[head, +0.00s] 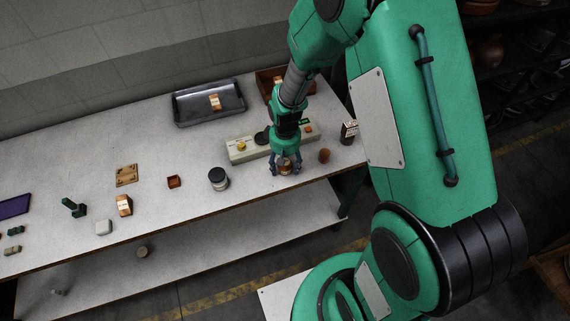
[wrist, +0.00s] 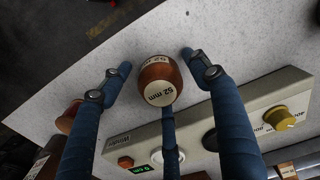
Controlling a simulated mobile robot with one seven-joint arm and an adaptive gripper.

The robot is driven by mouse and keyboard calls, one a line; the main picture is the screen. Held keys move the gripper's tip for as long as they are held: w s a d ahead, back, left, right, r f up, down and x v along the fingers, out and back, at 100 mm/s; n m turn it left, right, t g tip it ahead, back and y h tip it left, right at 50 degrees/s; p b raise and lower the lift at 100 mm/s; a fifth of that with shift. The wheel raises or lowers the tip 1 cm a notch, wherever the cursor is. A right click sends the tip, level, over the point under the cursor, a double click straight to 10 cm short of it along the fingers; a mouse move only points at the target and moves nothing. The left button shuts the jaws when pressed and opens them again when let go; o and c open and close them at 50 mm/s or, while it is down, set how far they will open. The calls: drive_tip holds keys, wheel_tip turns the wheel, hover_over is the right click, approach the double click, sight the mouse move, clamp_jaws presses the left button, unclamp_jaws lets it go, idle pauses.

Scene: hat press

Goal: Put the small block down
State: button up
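A small rounded brown block with a pale face marked "52 mm" (wrist: 160,88) sits between the fingers of my gripper (wrist: 156,62) in the wrist view. The left and right blue fingers stand apart from its sides, with light tabletop showing in both gaps. The third finger lies behind it, and I cannot tell whether that one touches. In the head view my gripper (head: 286,167) points down at the table's front edge, and the block (head: 285,164) shows partly between the fingers, low at the tabletop. My gripper looks open around it.
A pale control box (head: 243,156) with a yellow knob stands just behind my gripper. A brown rounded piece (head: 324,155) and a labelled brown bottle (head: 349,134) stand to the right. A black-lidded jar (head: 218,180) is to the left. A grey tray (head: 184,118) lies further back.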

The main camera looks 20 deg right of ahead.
wheel_tip(320, 180, up, 12)
drive_tip(key=p, duration=0.2)
drive_tip(key=shift+r, duration=0.15)
idle(0.6)
idle(0.5)
wheel_tip(320, 180, up, 10)
drive_tip(key=r+t, duration=0.1)
hover_over(287, 167)
drive_tip(key=s+r+m+t, duration=0.1)
drive_tip(key=s+r+t, duration=0.1)
drive_tip(key=s+r, duration=0.6)
drive_tip(key=s+r+m+t, duration=0.1)
drive_tip(key=s+r+t, duration=0.1)
drive_tip(key=s+r, duration=0.9)
drive_tip(key=shift+s+a+r+m+t, duration=0.2)
drive_tip(key=shift+a+r+m+t, duration=0.1)
drive_tip(key=shift+r, duration=0.35)
drive_tip(key=shift+f, duration=0.1)
